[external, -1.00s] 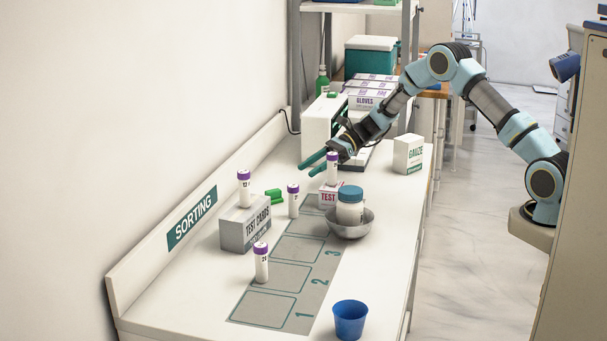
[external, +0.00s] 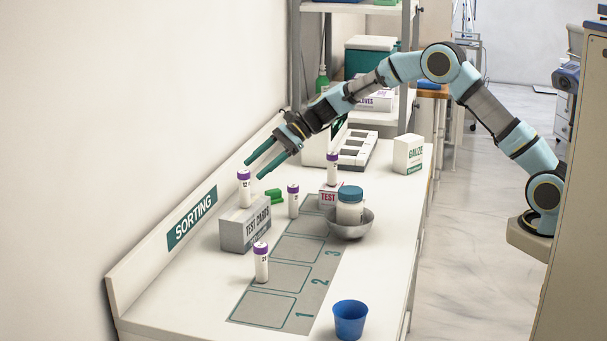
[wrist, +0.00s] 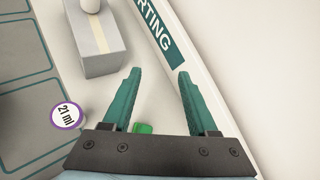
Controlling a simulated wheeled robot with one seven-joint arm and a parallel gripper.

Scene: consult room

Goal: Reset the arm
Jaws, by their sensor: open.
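My gripper (external: 256,167) is open and empty, its two teal fingers held in the air near the wall side of the bench. In the external view its fingertips are just above and right of the purple-capped tube (external: 244,188) on the grey test cards box (external: 245,225). In the wrist view the fingers (wrist: 157,75) spread apart with bare bench and wall edging between them, and the box (wrist: 105,48) lies beyond the left finger.
Other purple-capped tubes stand on the mat (external: 261,262), beside it (external: 293,202) and on the TEST box (external: 333,169). A white jar (external: 350,209) sits in a metal bowl (external: 349,229). A blue cup (external: 350,319), gauze box (external: 408,155) and green piece (wrist: 143,128) are nearby.

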